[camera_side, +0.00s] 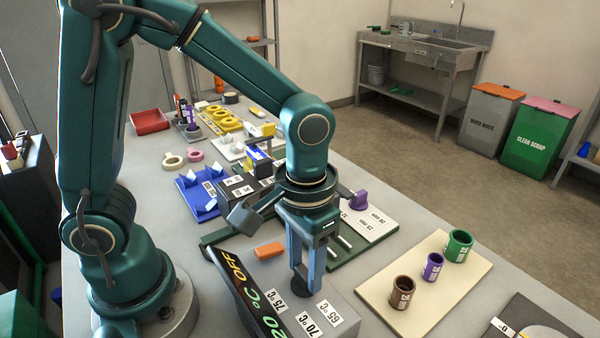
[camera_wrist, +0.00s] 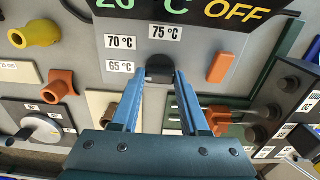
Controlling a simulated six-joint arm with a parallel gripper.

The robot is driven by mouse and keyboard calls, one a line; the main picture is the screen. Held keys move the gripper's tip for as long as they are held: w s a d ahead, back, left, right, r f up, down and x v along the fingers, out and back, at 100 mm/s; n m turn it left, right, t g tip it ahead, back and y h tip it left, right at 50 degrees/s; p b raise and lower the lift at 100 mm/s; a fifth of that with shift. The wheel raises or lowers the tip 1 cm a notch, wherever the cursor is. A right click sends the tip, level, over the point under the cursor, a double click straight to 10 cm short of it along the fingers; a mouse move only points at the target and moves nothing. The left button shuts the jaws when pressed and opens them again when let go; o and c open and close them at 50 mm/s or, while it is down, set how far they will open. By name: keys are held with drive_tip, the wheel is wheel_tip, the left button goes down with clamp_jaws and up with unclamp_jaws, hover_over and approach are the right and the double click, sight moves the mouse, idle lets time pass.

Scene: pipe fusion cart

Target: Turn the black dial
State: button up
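The black dial (camera_wrist: 160,68) sits on the grey heater box among labels reading 65, 70 and 75 °C; in the side view the dial (camera_side: 298,288) shows low at the fingertips. The dark display (camera_wrist: 190,12) reads 20 °C in green and OFF in yellow; it also shows in the side view (camera_side: 248,290). My gripper (camera_side: 305,280) points down over the box. In the wrist view its two blue fingers (camera_wrist: 159,76) stand apart on either side of the dial, with narrow gaps seeming to show. Part of the dial's near side is hard to make out.
An orange block (camera_wrist: 220,68) lies on the box right of the dial, also in the side view (camera_side: 268,250). A cream board (camera_side: 430,275) with brown, purple and green cups stands to the right. Blue, white and yellow fittings crowd the bench behind.

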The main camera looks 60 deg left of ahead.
clamp_jaws()
drive_tip(key=m, duration=0.4)
drive_tip(key=shift+m, duration=0.3)
drive_tip(key=m, duration=0.4)
idle(0.4)
drive_tip(key=o, duration=0.7)
unclamp_jaws()
drive_tip(key=shift+o, duration=0.2)
